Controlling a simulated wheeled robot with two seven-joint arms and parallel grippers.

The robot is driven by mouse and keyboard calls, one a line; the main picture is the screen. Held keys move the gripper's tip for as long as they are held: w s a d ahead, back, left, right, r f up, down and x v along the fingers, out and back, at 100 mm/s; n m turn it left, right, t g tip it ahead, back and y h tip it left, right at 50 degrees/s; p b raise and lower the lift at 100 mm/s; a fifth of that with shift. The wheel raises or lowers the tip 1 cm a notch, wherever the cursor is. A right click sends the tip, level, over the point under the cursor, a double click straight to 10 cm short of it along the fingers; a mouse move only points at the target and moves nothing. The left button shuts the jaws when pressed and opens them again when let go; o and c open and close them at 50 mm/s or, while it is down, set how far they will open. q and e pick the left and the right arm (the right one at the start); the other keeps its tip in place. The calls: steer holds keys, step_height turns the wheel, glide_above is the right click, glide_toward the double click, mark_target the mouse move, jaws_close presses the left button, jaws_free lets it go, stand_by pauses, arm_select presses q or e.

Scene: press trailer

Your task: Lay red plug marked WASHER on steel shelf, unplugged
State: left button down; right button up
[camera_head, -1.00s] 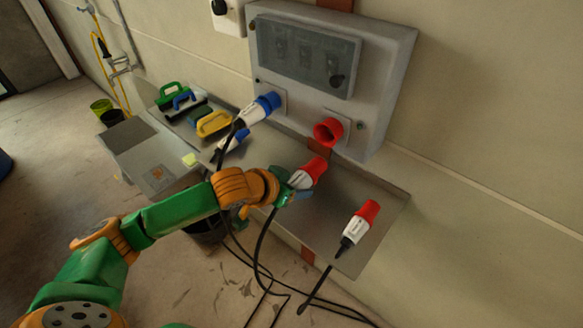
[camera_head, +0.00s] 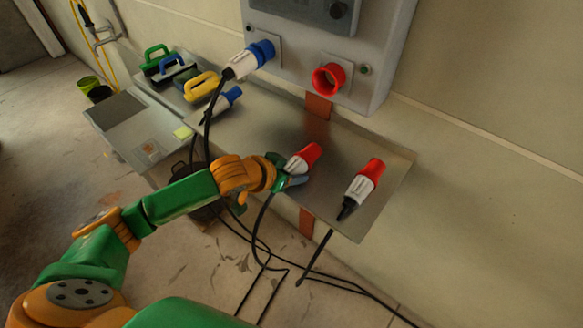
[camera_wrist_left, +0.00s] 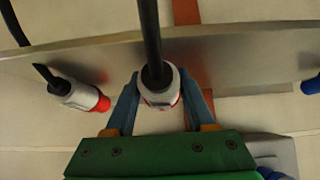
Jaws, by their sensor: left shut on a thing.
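My left gripper (camera_head: 290,170) is shut on a red and white plug (camera_head: 305,157), held over the steel shelf (camera_head: 265,135). In the left wrist view the same plug (camera_wrist_left: 160,92) sits between the two fingers, its black cable running up the picture. I cannot tell if it touches the shelf. A second red and white plug (camera_head: 364,184) lies on the shelf to the right, its cable over the front edge. The label WASHER is not readable on either. The red socket (camera_head: 328,78) on the wall box is empty. My right gripper is out of view.
A blue plug (camera_head: 250,58) sits in the box's left socket (camera_head: 266,52). Another blue plug (camera_head: 222,103) lies on the shelf's left part, near brushes and a yellow-handled float (camera_head: 201,87). Black cables hang to the floor. Bare shelf lies between the red plugs and the wall.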

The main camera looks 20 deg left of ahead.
arm_select(q)
steer(key=shift+f, duration=0.1)
steer(key=shift+c, duration=0.9)
jaws_free()
